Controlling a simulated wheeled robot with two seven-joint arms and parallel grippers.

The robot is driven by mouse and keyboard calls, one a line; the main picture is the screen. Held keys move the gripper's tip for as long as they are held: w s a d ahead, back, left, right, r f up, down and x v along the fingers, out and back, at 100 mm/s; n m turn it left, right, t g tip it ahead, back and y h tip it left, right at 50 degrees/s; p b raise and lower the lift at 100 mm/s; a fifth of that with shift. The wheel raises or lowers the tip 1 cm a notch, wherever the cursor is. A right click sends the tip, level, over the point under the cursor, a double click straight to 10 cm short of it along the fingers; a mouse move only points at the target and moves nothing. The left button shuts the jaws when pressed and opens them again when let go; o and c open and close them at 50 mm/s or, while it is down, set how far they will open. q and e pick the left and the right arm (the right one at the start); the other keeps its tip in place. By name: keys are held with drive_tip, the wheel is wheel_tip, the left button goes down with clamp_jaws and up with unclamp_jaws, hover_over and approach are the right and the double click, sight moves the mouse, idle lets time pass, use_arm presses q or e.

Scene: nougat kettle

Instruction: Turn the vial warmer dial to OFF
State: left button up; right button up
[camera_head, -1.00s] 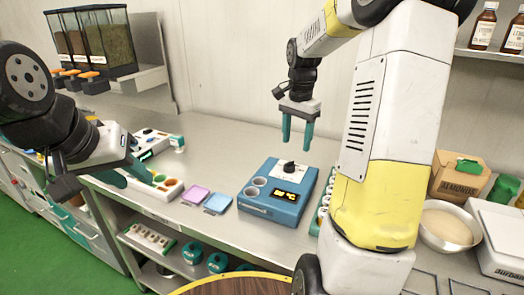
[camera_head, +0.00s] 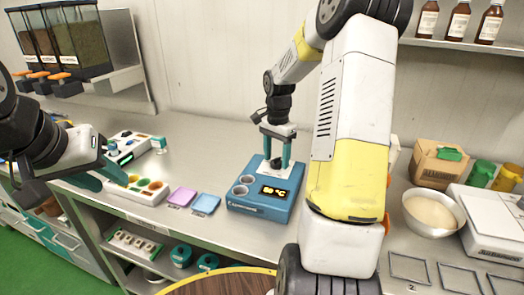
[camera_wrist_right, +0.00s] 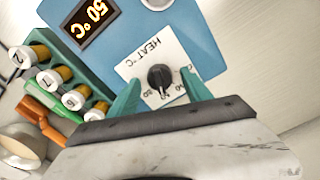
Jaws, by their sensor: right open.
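My right gripper (camera_head: 277,160) is open above the back of the warmer. In the wrist view its teal fingers (camera_wrist_right: 162,95) are on either side of the dial, apart from it. My left gripper (camera_head: 92,178) is over the bench's left part, and its jaws are hard to make out.
Pink (camera_head: 182,196) and blue (camera_head: 205,203) pads lie left of the warmer. A tray with coloured wells (camera_head: 140,190) is further left. Several capped vials (camera_wrist_right: 62,85) stand in a rack beside the warmer.

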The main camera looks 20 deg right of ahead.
clamp_jaws()
drive_tip(key=shift+n, duration=0.3)
drive_tip(key=n, duration=1.3)
drive_tip(key=shift+n, duration=2.2)
